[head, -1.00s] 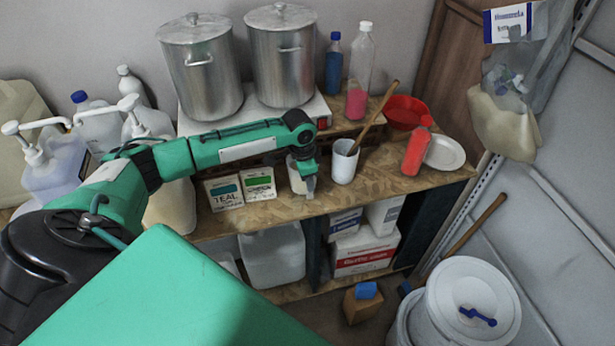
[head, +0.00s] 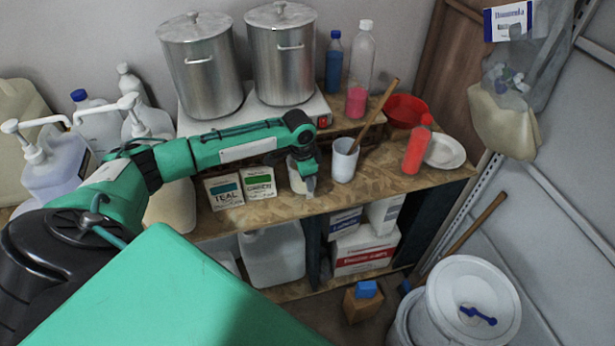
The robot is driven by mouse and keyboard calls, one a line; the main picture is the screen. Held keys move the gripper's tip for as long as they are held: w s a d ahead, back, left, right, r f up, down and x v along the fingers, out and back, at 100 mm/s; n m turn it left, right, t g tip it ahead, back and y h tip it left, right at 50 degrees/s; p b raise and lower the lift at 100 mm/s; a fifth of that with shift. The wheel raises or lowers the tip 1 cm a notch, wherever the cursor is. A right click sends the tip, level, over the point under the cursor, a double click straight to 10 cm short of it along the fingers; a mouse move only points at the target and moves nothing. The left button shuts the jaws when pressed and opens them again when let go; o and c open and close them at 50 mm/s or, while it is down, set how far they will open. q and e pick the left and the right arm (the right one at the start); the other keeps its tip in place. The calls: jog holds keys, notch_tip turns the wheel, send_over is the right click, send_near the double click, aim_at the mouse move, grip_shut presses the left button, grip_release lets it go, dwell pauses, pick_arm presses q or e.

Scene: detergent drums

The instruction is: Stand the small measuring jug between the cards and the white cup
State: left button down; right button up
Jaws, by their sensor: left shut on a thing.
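The small measuring jug (head: 296,178) is pale and stands upright on the wooden bench, partly hidden behind my left gripper. My left gripper (head: 309,188) is shut on the jug, reaching in from the left. The cards, one teal (head: 224,191) and one green (head: 259,183), stand upright side by side just left of the jug. The white cup (head: 343,161) stands just right of the jug with a wooden-handled tool in it. The jug is between the cards and the cup. My right gripper is not in view.
A red bottle (head: 417,148), a white plate (head: 445,151) and a red bowl (head: 405,110) are at the right of the bench (head: 400,185). Two steel pots (head: 281,60) stand behind on a white hotplate. Pump bottles stand at the left.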

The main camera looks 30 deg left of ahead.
pick_arm(q)
jog(key=shift+s+d+f, duration=0.1)
jog(key=shift+f, duration=0.1)
dwell(0.4)
jog(key=c, duration=0.8)
grip_release()
